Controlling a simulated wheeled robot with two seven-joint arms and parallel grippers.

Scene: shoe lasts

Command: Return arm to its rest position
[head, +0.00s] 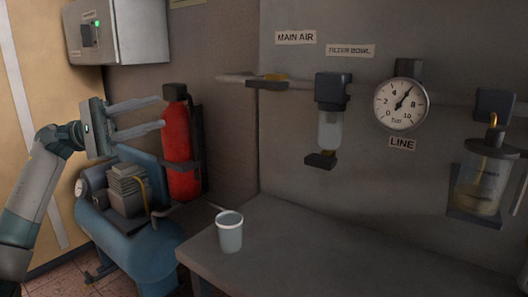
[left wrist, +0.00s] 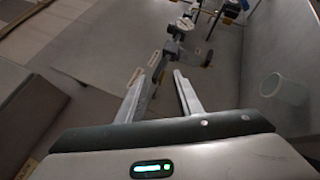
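My left gripper (head: 163,112) comes in from the left in the head view, its two pale fingers pointing right. The fingers are apart with nothing between them. They appear in front of the blue compressor and near the red fire extinguisher in the picture; I cannot tell the exact gap. In the left wrist view the open fingers (left wrist: 159,80) also show empty, pointing toward the pipe line. My right gripper is in neither view.
A red extinguisher (head: 180,150), a blue compressor (head: 130,235) and a grey wall box (head: 122,30) surround the left arm. A pale cup (head: 230,233) stands on the grey bench (head: 300,255). The wall carries a gauge (head: 401,104), a filter bowl (head: 330,130) and a jar (head: 482,180).

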